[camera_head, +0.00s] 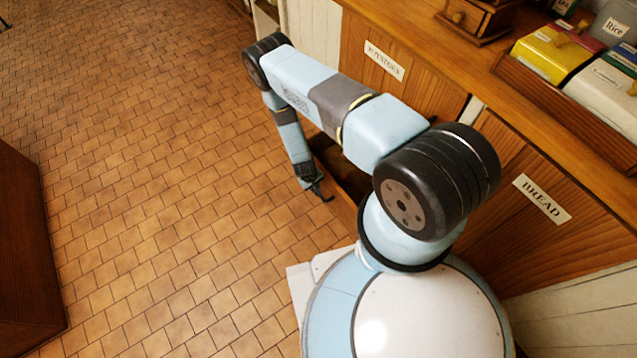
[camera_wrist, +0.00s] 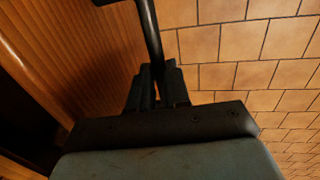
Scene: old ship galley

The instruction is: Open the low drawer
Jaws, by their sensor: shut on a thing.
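The low drawer (camera_wrist: 90,55) has a ribbed wooden front, which fills the left of the wrist view. In the head view the drawer (camera_head: 343,208) stands out from the cabinet, its dark inside partly showing, with my arm hiding much of it. A black bar handle (camera_wrist: 150,28) is on its front. My gripper (camera_wrist: 157,82) is shut on this handle. In the head view my gripper (camera_head: 313,187) is low beside the drawer front, small and dark.
Above are cabinet fronts with a POTATOES label (camera_head: 384,61) and a BREAD label (camera_head: 541,198). The counter (camera_head: 430,40) holds a small wooden box (camera_head: 475,18) and several tins. The tiled floor (camera_head: 150,190) is clear; a dark wooden block (camera_head: 25,250) stands at left.

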